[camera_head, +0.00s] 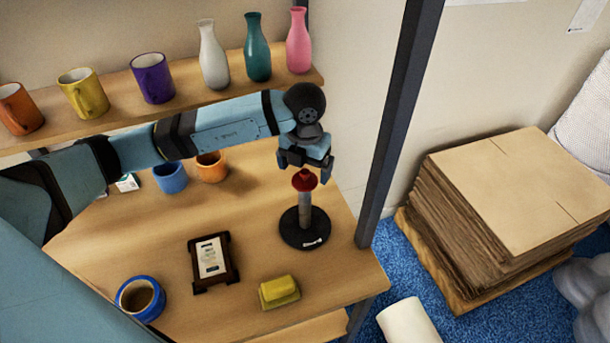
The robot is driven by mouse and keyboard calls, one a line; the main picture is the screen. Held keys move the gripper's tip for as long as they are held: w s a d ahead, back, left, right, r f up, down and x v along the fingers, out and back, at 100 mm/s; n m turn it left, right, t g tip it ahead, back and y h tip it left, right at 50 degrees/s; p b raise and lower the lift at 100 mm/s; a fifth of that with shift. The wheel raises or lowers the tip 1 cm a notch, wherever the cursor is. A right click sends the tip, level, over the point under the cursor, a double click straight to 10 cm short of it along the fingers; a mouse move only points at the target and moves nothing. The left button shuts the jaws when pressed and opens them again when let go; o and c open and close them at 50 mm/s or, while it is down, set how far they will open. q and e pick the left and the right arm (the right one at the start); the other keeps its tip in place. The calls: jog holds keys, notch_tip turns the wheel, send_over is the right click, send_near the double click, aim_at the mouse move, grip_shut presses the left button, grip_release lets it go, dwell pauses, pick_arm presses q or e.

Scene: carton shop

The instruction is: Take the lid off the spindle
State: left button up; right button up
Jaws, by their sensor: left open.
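The spindle (304,208) is a grey upright post on a round black base (288,233) with a small white label. It stands near the right end of the wooden table. A red lid (304,181) sits on top of the post. My left gripper (306,167) points down directly above the lid with its fingers apart. Its fingertips are close to the lid's top; whether they touch it I cannot tell. The gripper holds nothing that I can see. My right gripper is out of view.
A dark metal post (398,120) rises right of the spindle. A framed plaque (212,257), a yellow block (279,292) and a blue-rimmed roll (141,297) lie in front. Blue (170,178) and orange (211,167) mugs stand behind, below a shelf (120,97) of mugs and bottles.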

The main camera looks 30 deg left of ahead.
aim_at(304, 180)
pick_arm(q)
jog(key=shift+f, duration=1.3)
jog(key=c, duration=1)
jog(key=shift+r, duration=0.15)
